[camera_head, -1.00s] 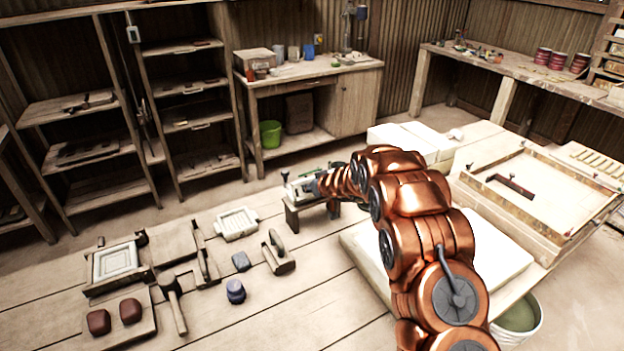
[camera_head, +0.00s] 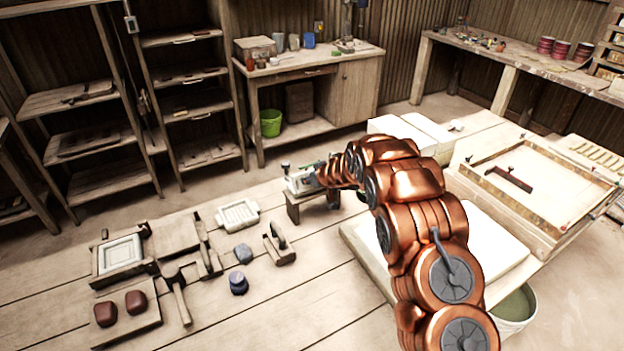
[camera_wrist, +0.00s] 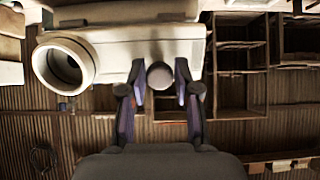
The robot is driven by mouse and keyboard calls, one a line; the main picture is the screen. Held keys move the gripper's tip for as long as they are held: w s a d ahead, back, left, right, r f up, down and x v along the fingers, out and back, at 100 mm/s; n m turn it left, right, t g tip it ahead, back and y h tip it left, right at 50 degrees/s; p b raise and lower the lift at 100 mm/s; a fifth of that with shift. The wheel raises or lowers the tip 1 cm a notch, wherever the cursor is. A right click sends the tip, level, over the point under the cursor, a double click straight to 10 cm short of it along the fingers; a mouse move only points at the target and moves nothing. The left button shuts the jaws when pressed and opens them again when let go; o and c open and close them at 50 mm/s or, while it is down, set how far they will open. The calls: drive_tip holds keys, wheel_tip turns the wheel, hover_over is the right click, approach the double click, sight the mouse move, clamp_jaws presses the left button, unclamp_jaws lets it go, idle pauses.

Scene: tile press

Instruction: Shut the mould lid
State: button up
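A square wooden mould frame (camera_head: 120,256) with a pale panelled inside lies at the left of the plank table in the head view. A flat wooden board (camera_head: 178,236) lies right beside it; I cannot tell whether it is the mould's lid. My arm reaches away to a pale device (camera_head: 299,182) on a small stool.
A pale tray (camera_head: 238,214), a mallet (camera_head: 180,298), a blue-grey pot (camera_head: 238,284) and two red-brown lumps (camera_head: 120,308) lie on the table. A white slab and a wooden-framed bed (camera_head: 545,190) stand right of my arm. Shelves line the back left.

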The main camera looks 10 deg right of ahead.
drive_tip(key=o, duration=0.3)
drive_tip(key=shift+v, duration=6)
